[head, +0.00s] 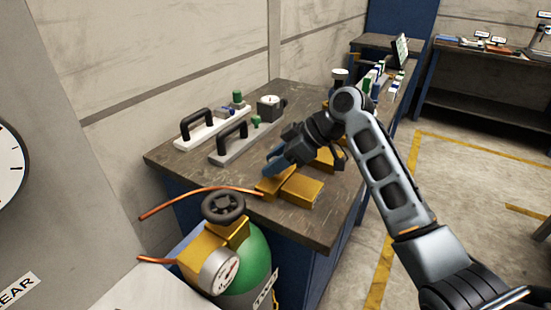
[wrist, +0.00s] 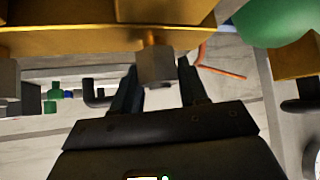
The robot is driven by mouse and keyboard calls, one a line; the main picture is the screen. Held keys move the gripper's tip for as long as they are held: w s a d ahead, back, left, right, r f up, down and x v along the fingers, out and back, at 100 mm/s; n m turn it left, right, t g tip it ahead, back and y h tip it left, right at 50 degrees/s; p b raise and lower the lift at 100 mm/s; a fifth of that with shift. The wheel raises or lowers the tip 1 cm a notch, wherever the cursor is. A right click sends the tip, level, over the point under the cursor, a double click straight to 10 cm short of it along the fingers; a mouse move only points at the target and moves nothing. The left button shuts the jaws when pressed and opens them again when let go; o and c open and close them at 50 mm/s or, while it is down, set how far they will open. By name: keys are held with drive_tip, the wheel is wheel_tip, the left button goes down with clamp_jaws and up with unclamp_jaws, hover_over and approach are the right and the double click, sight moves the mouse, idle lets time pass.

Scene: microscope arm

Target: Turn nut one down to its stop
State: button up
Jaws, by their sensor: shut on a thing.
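My gripper (head: 273,163) is at the brass blocks near the front of the bench, its blue fingers reaching down beside the left block (head: 274,184). In the wrist view my gripper (wrist: 157,74) has one finger on each side of a grey hex nut (wrist: 155,66) and is shut on it. The nut sits on a short brass stem against a brass body (wrist: 90,40). A second grey nut (wrist: 9,80) shows at the left edge of the wrist view. Neither nut can be made out in the head view, and no label tells which is nut one.
Another brass block (head: 302,189) lies beside the first, with a third (head: 323,159) behind my gripper. A copper tube (head: 195,194) runs left above a green cylinder (head: 254,262) with a gauge (head: 219,271). Two black-handled fixtures (head: 208,130) (head: 240,142) stand behind.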

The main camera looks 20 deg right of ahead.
drive_tip(key=m+t+h+p, duration=0.1)
drive_tip(key=m+h+p, duration=0.1)
drive_tip(key=m+p, duration=0.1)
drive_tip(key=m+t+h+p, duration=0.2)
drive_tip(key=m+p, duration=0.1)
drive_tip(key=shift+r+m, duration=0.2)
drive_tip(key=shift+m, duration=0.2)
drive_tip(key=shift+d+f+m+t+h+p, duration=0.15)
drive_tip(key=shift+m+t+h+p, duration=0.45)
drive_tip(key=shift+m+h+p, duration=1)
drive_tip(key=shift+m, duration=0.3)
drive_tip(key=o, duration=1)
drive_tip(key=shift+c, duration=0.2)
drive_tip(key=shift+b+v, duration=0.55)
drive_tip(key=shift+v, duration=3.25)
drive_tip(key=shift+d, duration=0.1)
